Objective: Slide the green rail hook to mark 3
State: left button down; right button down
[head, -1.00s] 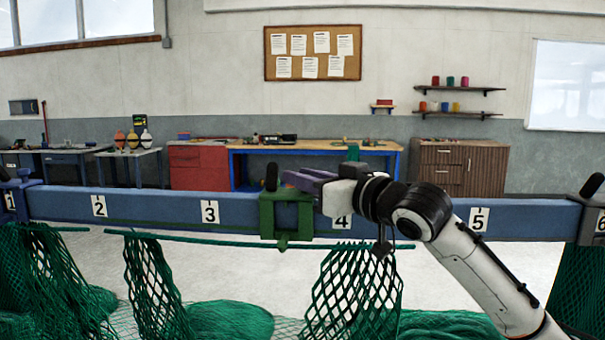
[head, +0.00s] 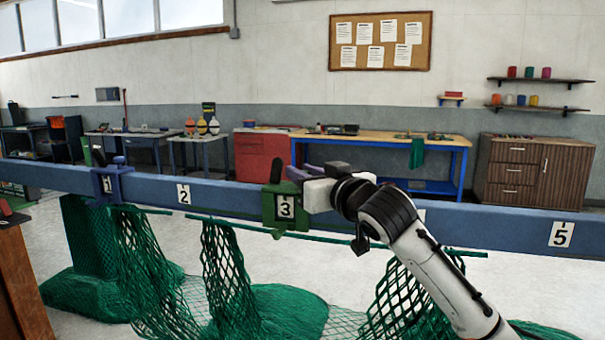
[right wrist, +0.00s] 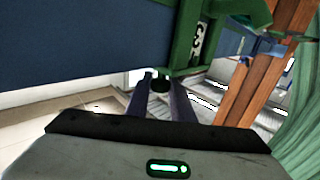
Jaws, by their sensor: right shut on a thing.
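The green rail hook (head: 268,206) hangs on the blue rail (head: 380,207). The plate of mark 3 (head: 286,207) shows framed by the hook, toward its right side. In the right wrist view the green hook (right wrist: 186,52) is at top centre, with the 3 plate (right wrist: 199,40) seen sideways beside its green edge. My right gripper (head: 296,173) reaches the hook from the right and is shut on it. Its purple fingers (right wrist: 162,88) point at the hook in the wrist view; the exact contact is partly hidden. My left gripper is not in view.
A blue-purple hook (head: 112,186) sits at mark 1 on the left. Mark 2 (head: 184,194) and mark 5 (head: 562,234) are uncovered; mark 4 is mostly behind my right arm. Green net (head: 232,265) hangs below the rail. The rail between marks 1 and 3 is clear.

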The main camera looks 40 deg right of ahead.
jog(key=c, duration=1.8)
grip_release()
jog(key=shift+c, duration=0.2)
jog(key=shift+s+a+f, duration=0.1)
jog(key=shift+s+a, duration=0.05)
jog(key=shift+s, duration=0.35)
jog(key=s+a+b, duration=0.1)
jog(key=s+b, duration=0.1)
jog(key=s, duration=0.7)
jog(key=shift+a, duration=0.25)
